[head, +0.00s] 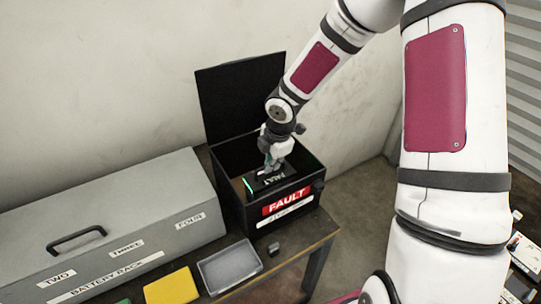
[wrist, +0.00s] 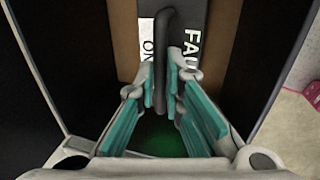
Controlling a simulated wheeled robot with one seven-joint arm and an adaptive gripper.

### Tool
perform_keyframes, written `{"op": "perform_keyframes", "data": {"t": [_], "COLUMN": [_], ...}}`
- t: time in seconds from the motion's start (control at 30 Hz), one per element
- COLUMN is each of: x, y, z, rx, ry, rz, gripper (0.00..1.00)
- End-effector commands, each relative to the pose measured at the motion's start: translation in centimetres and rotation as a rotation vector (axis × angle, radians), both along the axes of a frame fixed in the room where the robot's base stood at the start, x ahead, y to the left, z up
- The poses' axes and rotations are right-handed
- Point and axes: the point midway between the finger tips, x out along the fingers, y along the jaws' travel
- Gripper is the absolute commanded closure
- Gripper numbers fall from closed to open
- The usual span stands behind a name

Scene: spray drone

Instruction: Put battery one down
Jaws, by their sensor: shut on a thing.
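Battery one (head: 268,184) is a dark block with a green strip at its left end and a FAULT label on top. It is within the opening of the black fault box (head: 250,218), whose lid stands open. In the wrist view, the battery (wrist: 192,50) shows a white label starting "ON" and a dark upright handle (wrist: 166,60). My gripper (head: 270,166) reaches down from above and is shut on this handle, which lies between its teal pads (wrist: 163,82). The box's brown floor (wrist: 124,40) shows beside the battery. Whether the battery touches the floor, I cannot tell.
A grey battery rack case (head: 120,215) with a black handle stands left of the box. A grey tray (head: 230,267), a yellow block (head: 172,287) and a small dark piece (head: 273,249) lie in front. The wall is close behind the lid.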

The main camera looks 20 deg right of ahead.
Motion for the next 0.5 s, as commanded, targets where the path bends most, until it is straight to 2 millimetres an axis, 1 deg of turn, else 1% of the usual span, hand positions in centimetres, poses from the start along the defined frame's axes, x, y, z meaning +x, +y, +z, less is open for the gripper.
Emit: {"op": "perform_keyframes", "data": {"t": [0.1,0.2,0.5], "x": [0.2,0.2,0.2], "y": [0.1,0.1,0.0], "z": [-1.2,-1.8,-1.9], "rx": [-0.001,0.001,0.0], "ry": [-0.005,-0.006,-0.007], "rz": [0.003,0.002,0.001], "gripper": [1.0,1.0,1.0]}}
